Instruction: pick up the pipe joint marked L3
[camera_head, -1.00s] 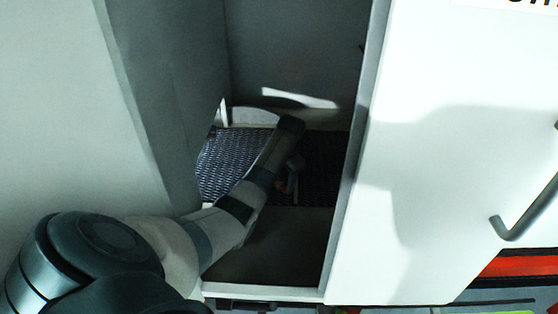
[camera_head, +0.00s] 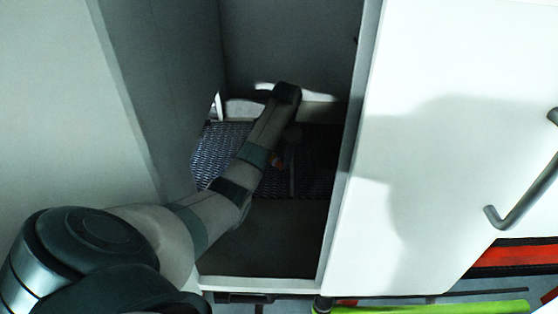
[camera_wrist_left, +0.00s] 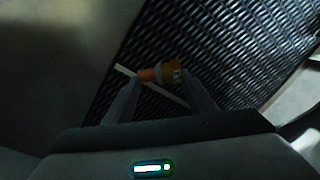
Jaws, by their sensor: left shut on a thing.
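An orange and yellow pipe joint (camera_wrist_left: 165,72) is between the fingertips of my left gripper (camera_wrist_left: 162,82) in the left wrist view. The gripper is shut on it. A dark mark shows on its yellow end, too small and dim to read. In the head view a small orange spot of the joint (camera_head: 276,161) shows beside my left forearm, inside the enclosure. My left gripper is mostly hidden there by shadow and by the arm. My right gripper is in no view.
Dark mesh belt (camera_head: 217,153) lies under the arm, between the enclosure's grey left wall (camera_head: 165,90) and the white door panel (camera_head: 440,140) at right. A bare dark floor strip (camera_head: 265,240) lies in front. A grey handle (camera_head: 525,205) sticks out at right.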

